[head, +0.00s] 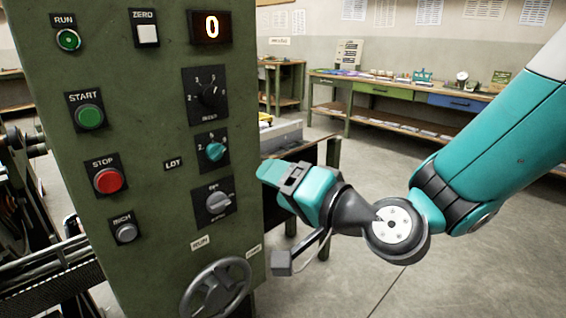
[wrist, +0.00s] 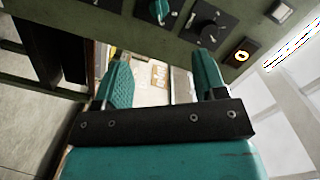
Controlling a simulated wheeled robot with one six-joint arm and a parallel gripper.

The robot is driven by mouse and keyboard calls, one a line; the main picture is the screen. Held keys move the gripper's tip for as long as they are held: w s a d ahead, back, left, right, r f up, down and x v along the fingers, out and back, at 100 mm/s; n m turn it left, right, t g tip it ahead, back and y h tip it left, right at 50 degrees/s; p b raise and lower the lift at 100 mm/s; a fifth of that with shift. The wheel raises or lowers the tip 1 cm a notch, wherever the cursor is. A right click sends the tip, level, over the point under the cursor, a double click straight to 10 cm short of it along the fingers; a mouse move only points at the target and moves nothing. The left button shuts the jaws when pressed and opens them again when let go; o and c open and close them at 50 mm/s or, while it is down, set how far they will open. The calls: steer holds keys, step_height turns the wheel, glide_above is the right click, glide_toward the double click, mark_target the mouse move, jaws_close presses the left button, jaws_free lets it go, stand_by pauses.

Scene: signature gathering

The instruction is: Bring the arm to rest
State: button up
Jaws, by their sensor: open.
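My gripper (head: 268,172) is at the right edge of the green control panel (head: 150,200) in the head view, its teal fingers pointing left toward the panel. I cannot tell from this view how far it is from the panel. In the wrist view my gripper (wrist: 162,68) shows two teal fingers standing apart with nothing between them. The panel's lower edge lies beyond the fingertips there. My arm reaches in from the upper right and is bent at the wrist joint.
A workbench (head: 420,95) stands at the back. The floor (head: 450,270) at right is clear.

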steer(key=s+d+r+n+g+h+p, duration=0.4)
steer(key=s+d, duration=0.3)
steer(key=s, duration=0.2)
steer(key=s+d+r+n+g+h+p, duration=0.4)
steer(key=s+d+n+g+p, duration=0.1)
steer(key=s+d+g+p, duration=0.1)
steer(key=s+d+g, duration=0.1)
steer(key=s+d, duration=0.1)
steer(key=s, duration=0.1)
steer(key=shift+s+d+g+h, duration=0.15)
steer(key=shift+s+g+h, duration=0.15)
steer(key=shift+h, duration=0.1)
steer(key=shift+o, duration=0.3)
stand_by(0.6)
